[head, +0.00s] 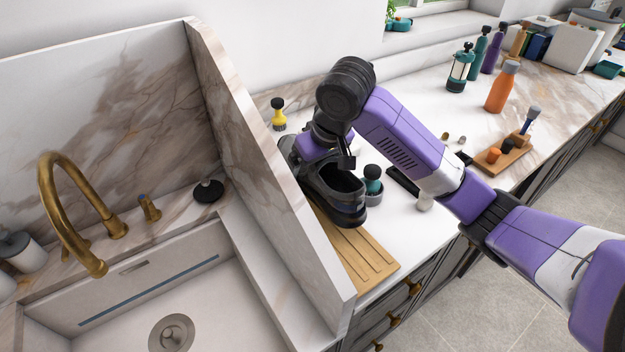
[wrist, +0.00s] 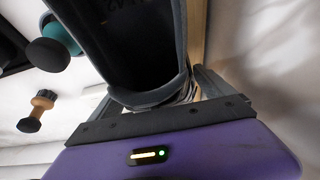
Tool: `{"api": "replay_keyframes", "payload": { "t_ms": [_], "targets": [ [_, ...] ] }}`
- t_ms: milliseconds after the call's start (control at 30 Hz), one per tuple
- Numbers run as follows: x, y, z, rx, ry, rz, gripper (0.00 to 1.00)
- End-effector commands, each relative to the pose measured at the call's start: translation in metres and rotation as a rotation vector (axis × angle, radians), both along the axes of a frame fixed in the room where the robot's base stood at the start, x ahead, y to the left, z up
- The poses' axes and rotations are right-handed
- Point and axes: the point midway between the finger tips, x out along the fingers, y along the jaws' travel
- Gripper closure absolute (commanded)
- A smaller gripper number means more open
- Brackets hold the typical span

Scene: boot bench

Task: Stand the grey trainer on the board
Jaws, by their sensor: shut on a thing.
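The dark grey trainer (head: 345,206) is upright at the back end of the grooved wooden board (head: 362,262), beside the marble divider. I cannot tell whether its sole touches the board. My gripper (head: 341,160) is above the trainer and shut on it; the arm hides part of the shoe. In the wrist view the trainer's dark opening (wrist: 140,45) fills the upper middle, with its rim between the fingers of my gripper (wrist: 160,95). A strip of the board (wrist: 196,30) shows beside the shoe there. The front of the board is bare.
The marble divider (head: 262,165) rises close on the left, with the sink beyond it. A yellow bottle (head: 279,120) stands behind.

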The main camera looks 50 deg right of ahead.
Motion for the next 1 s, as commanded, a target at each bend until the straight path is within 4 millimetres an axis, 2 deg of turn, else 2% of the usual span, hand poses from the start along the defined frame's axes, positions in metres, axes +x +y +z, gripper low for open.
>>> {"api": "replay_keyframes", "payload": {
  "t_ms": [300, 700, 733, 1000],
  "targets": [
    [0.000, 0.000, -0.036, 0.001, 0.000, -0.001, 0.72],
    [0.000, 0.001, -0.042, 0.001, -0.001, -0.001, 0.72],
    [0.000, 0.001, -0.041, 0.001, 0.000, 0.000, 0.02],
    [0.000, 0.000, -0.039, 0.000, 0.000, 0.000, 0.00]
  ]
}}
